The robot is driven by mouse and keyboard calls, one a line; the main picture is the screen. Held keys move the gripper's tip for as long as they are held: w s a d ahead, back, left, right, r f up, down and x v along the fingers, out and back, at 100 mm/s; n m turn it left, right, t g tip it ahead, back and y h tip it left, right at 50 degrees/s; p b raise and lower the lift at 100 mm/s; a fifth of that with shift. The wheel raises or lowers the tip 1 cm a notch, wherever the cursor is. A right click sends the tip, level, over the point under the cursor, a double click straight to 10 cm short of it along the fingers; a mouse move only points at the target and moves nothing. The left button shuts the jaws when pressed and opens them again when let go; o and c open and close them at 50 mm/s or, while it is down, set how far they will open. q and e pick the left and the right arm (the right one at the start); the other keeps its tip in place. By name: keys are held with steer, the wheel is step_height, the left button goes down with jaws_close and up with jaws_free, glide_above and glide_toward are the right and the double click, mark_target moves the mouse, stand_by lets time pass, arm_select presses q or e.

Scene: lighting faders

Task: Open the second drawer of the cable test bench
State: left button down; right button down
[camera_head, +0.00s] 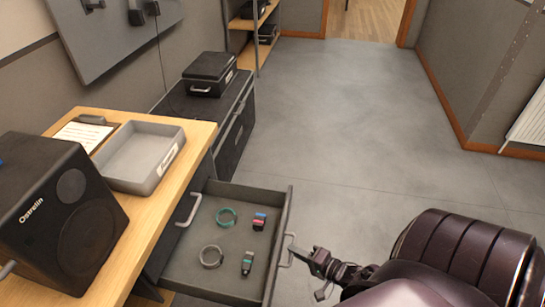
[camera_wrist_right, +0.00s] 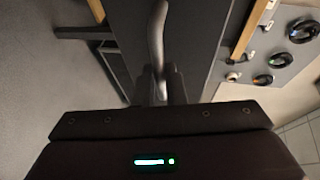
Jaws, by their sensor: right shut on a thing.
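The cable test bench has a wooden top (camera_head: 125,235) and dark front. One grey drawer (camera_head: 215,270) stands pulled well out, holding several small items, among them a teal cable coil (camera_head: 227,217) and a grey coil (camera_head: 211,257). My right gripper (camera_head: 293,248) is at the drawer's front, shut on its handle (camera_head: 285,252). In the right wrist view the curved handle (camera_wrist_right: 157,35) runs between the fingers (camera_wrist_right: 161,88). Another pale handle (camera_head: 189,210) shows on the bench front, beside the open drawer. I cannot tell the drawer's number in the stack. My left gripper is out of view.
A black speaker (camera_head: 60,215) and a grey tray (camera_head: 140,155) stand on the bench top. Behind the bench is a dark chest (camera_head: 235,125) with a black case (camera_head: 209,74) on it. The grey floor (camera_head: 350,110) to the right is clear.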

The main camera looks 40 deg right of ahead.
steer(key=s+d, duration=0.4)
steer(key=s, duration=0.2)
steer(key=shift+d, duration=0.35)
steer(key=c, duration=1.5)
jaws_free()
steer(key=v, duration=0.7)
steer(key=shift+s, duration=0.4)
steer(key=shift+d, duration=0.1)
